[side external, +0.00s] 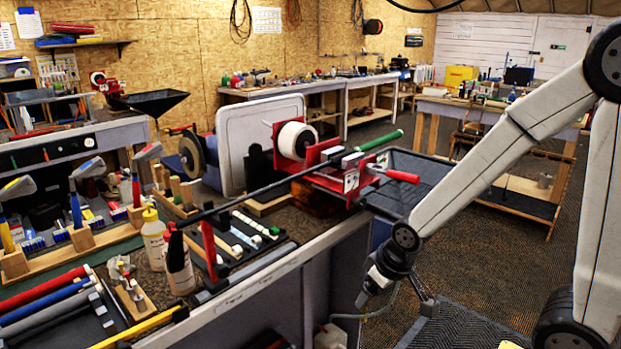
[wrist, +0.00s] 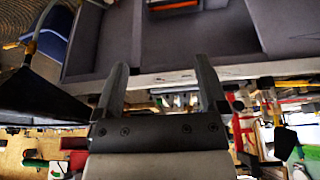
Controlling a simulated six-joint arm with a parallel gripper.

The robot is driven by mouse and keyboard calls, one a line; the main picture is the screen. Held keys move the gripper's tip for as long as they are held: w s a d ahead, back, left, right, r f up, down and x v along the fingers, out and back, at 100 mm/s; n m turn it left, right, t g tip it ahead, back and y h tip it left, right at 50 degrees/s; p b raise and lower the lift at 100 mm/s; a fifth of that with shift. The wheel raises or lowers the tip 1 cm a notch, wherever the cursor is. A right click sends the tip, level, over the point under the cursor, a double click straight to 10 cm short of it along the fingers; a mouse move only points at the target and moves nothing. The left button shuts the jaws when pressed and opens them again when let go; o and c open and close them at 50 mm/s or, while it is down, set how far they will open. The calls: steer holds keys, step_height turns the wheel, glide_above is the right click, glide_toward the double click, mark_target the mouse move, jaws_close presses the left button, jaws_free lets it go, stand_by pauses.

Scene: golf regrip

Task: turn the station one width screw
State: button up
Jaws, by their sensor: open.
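A red vise (side external: 345,182) stands at the right end of the near bench and carries a white label. A red-handled rod (side external: 402,176) sticks out of its right side; I cannot tell surely whether it is the width screw. A dark club shaft (side external: 262,187) with a green grip (side external: 380,140) lies across the vise. My gripper (side external: 363,297) hangs low beside the bench's front, below and apart from the vise. In the wrist view my gripper (wrist: 162,77) has its two fingers spread with nothing between them. The vise is not clear in that view.
The near bench edge (side external: 265,275) lies left of my gripper. Bottles (side external: 178,258) and a tool tray fill the bench's left. Open floor lies at right.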

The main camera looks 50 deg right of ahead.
steer(key=w+d+m+t+h, duration=0.1)
steer(key=w+d+m+t, duration=0.2)
steer(key=w+d+t, duration=0.45)
steer(key=m+t+y, duration=0.1)
steer(key=m+t, duration=0.3)
steer(key=t, duration=0.3)
glide_toward(363, 206)
steer(key=w, duration=0.2)
steer(key=shift+r+g, duration=0.25)
steer(key=shift+r, duration=0.05)
steer(key=shift+w, duration=0.1)
steer(key=shift+w, duration=3.85)
steer(key=c, duration=1.2)
steer(key=shift+c, duration=0.2)
